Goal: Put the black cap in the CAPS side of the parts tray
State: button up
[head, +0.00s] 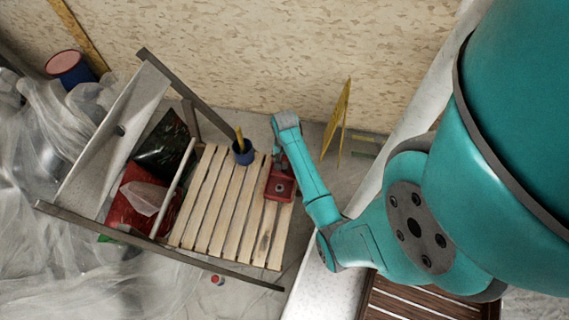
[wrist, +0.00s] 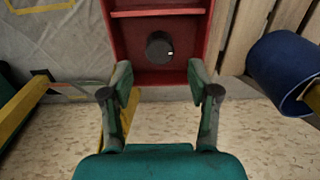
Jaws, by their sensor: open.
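The parts tray (head: 280,188) is red and sits at the right end of a slatted wooden top in the head view. In the wrist view the red tray (wrist: 190,20) shows with a divider across it. The black cap (wrist: 159,47) lies inside the tray, in the compartment nearer my gripper. My gripper (wrist: 160,76) is open, its two fingers apart at the tray's near end with nothing between them. The cap is just beyond the fingertips. No CAPS lettering is readable. In the head view my arm hides most of the gripper.
A blue pot (head: 243,152) with a yellow thing in it stands on the slats beside the tray; it shows at right in the wrist view (wrist: 285,72). A yellow sign (head: 338,120) stands behind my arm. Slats (head: 225,215) to the left are clear.

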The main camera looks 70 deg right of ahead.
aim_at(284, 166)
notch_tip(284, 166, up, 7)
jog(key=s+a+f+n+t+h, duration=0.1)
jog(key=a+f+n+t+h, duration=0.25)
jog(key=a, duration=0.95)
jog(key=s+a+r+n+t, duration=0.25)
jog(key=s+a+n, duration=0.2)
jog(key=a, duration=0.45)
jog(key=s+a+r+n+t+y, duration=0.1)
jog(key=s+a+r+n+t, duration=0.1)
jog(key=r, duration=0.6)
jog(key=s+a+r+n+t+y, duration=0.1)
jog(key=s+a+r+n+t, duration=0.2)
jog(key=r, duration=0.5)
jog(key=s+a+r+n+t+y, duration=0.1)
jog(key=s+a+r+n+t, duration=0.1)
jog(key=s+a+r, duration=0.4)
notch_tip(284, 166, up, 3)
jog(key=shift+s+a+f+n+t, duration=0.1)
jog(key=shift+s+a+n+t, duration=0.25)
jog(key=shift+s+t, duration=0.55)
